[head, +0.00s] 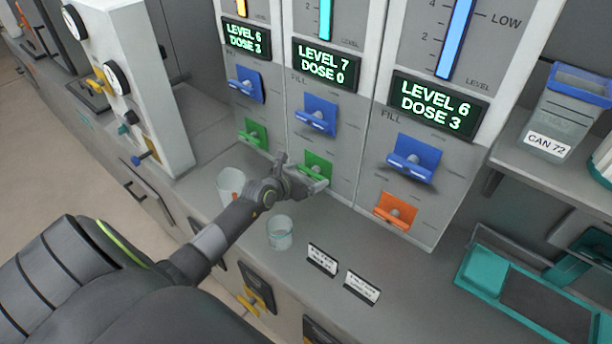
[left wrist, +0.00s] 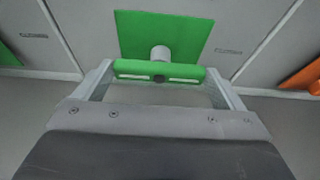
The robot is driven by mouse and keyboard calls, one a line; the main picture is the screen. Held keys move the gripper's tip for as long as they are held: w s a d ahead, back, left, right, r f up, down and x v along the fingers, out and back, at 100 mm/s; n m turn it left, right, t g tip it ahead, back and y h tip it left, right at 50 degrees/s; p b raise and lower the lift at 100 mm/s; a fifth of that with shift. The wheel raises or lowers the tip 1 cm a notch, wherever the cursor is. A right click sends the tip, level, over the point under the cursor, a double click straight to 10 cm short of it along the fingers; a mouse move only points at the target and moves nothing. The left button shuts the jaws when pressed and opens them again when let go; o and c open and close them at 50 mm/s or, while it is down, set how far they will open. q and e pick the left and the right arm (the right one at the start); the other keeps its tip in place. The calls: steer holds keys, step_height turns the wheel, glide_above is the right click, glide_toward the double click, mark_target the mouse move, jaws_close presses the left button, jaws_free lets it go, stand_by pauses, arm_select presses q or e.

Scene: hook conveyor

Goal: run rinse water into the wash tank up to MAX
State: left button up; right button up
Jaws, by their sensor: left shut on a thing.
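Three tank panels stand side by side, each with a level gauge, a display, a blue FILL handle and a lower handle. The middle display (head: 321,64) reads LEVEL 7, DOSE 0. The middle blue handle (head: 319,114) is free. My left gripper (head: 318,184) is shut on the green handle (head: 317,162) below it. In the left wrist view the green handle (left wrist: 160,70) lies between the two fingers. The left display (head: 246,38) reads LEVEL 6, DOSE 3. The right display (head: 437,105) reads LEVEL 6, DOSE 3. I cannot read which tank is the wash tank. My right gripper is not in view.
Two clear cups (head: 280,233) (head: 230,183) stand on the counter near my left arm. Two small labels (head: 322,259) lie at its front. An orange handle (head: 396,211) is at right. A teal tray (head: 478,285) and a bin marked CAN 72 (head: 565,115) are farther right.

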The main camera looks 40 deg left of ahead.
arm_select(q)
steer(key=shift+f, duration=0.1)
steer(key=n+h+b, duration=0.2)
steer(key=n+b, duration=0.1)
steer(key=shift+a+f+n, duration=0.15)
steer(key=shift+a+n, duration=0.15)
steer(key=shift+a+n+h+b, duration=0.15)
steer(key=shift+n+h+b, duration=0.95)
steer(key=shift+n+b, duration=0.15)
steer(key=o, duration=0.7)
steer(key=b+v, duration=0.1)
steer(key=v, duration=0.6)
steer(key=shift+s, duration=0.25)
